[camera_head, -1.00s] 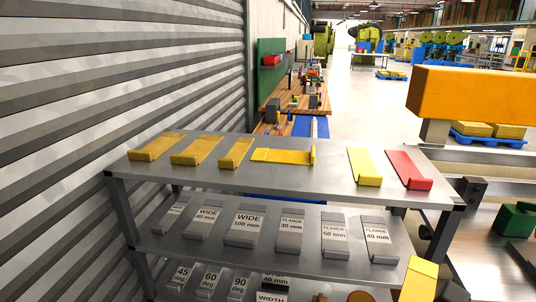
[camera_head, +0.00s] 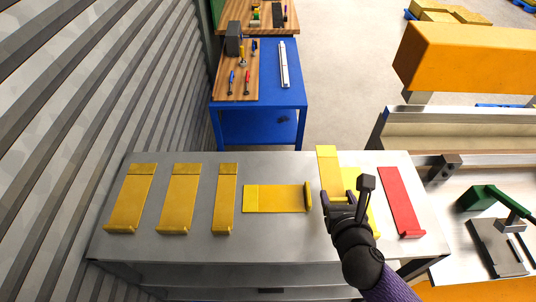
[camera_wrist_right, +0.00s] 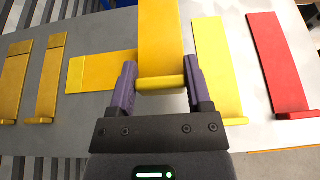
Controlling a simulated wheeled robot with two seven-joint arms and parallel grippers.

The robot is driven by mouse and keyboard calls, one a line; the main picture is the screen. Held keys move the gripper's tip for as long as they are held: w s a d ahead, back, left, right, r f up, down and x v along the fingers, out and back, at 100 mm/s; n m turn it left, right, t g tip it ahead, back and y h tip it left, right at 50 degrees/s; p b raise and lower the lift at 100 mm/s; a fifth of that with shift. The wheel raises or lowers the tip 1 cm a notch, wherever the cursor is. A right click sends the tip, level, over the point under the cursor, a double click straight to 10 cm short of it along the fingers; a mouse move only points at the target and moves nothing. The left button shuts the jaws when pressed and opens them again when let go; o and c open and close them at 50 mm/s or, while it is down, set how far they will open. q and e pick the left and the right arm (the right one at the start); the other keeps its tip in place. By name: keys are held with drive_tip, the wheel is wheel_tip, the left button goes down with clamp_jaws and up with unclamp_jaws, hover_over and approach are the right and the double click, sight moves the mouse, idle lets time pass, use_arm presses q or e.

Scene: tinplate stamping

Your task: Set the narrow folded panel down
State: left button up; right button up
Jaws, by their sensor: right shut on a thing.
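My right gripper (camera_head: 339,196) is shut on a yellow folded panel (camera_head: 327,160), holding it by its folded lip end. In the right wrist view the held panel (camera_wrist_right: 160,40) reaches away from the jaws (camera_wrist_right: 162,84), with its lip between the two fingers. The panel is over the right part of the grey table top (camera_head: 285,165), between a panel lying crosswise (camera_head: 280,198) and a brighter yellow panel (camera_head: 350,180), which it partly covers in the head view. I cannot tell whether it touches the table. My left gripper is out of view.
Several yellow panels lie at the left, among them one narrow panel (camera_head: 226,195). A red panel (camera_head: 400,200) lies at the right. An orange machine block (camera_head: 465,65) and a green clamp (camera_head: 485,198) stand beyond the right edge. A blue bench (camera_head: 270,110) stands behind.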

drive_tip(key=shift+w+a+r, duration=0.1)
drive_tip(key=shift+w+a, duration=0.05)
drive_tip(key=shift+w, duration=0.05)
drive_tip(key=f, duration=0.1)
drive_tip(key=f+b, duration=0.1)
drive_tip(key=s+f, duration=0.1)
drive_tip(key=shift+s+d+f+b, duration=0.1)
drive_tip(key=shift+d+f+b, duration=0.15)
drive_tip(key=shift+f+b, duration=0.1)
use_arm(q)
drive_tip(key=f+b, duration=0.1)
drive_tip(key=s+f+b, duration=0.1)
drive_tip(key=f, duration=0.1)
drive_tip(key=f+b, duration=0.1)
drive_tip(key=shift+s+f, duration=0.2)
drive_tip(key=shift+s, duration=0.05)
use_arm(e)
wheel_tip(320, 180, down, 6)
drive_tip(key=shift+f, duration=0.1)
drive_tip(key=shift+w+a, duration=0.1)
drive_tip(key=shift+w, duration=0.1)
drive_tip(key=shift+f, duration=0.1)
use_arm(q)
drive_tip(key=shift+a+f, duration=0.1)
use_arm(e)
drive_tip(key=o, duration=1.2)
